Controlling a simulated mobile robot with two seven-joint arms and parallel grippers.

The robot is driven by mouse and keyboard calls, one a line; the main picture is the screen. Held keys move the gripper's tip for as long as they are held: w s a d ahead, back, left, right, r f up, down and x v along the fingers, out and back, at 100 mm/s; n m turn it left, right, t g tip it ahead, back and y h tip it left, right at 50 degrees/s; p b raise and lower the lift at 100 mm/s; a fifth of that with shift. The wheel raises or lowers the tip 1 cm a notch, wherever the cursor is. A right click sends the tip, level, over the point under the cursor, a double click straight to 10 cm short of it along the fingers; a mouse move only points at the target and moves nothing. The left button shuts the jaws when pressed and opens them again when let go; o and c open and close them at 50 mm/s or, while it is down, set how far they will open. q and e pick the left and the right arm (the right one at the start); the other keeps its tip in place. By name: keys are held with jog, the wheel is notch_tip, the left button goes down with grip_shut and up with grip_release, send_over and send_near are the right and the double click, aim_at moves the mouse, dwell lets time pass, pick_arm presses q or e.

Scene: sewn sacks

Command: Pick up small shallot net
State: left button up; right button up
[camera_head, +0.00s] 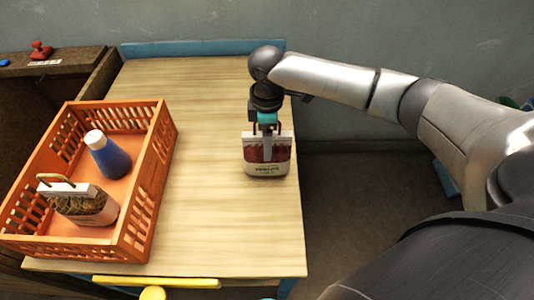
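The small shallot net (266,160) is a little sack with dark red contents, a white top band and a pale label with dark print. It stands upright on the right part of the wooden table. My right gripper (267,133) comes down from above onto its top, in front of the handle area. The fingers overlap the sack's top, and I cannot tell whether they are closed on it. My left gripper is not in view.
An orange crate (150,190) stands on the left of the table (215,215). It holds a blue bottle with a white cap (109,157) and another sack with a handle (88,209). The table's middle is clear. A red object (41,50) sits on a brown surface at the back left.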

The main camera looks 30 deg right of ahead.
grip_shut()
jog(key=shift+r, duration=0.1)
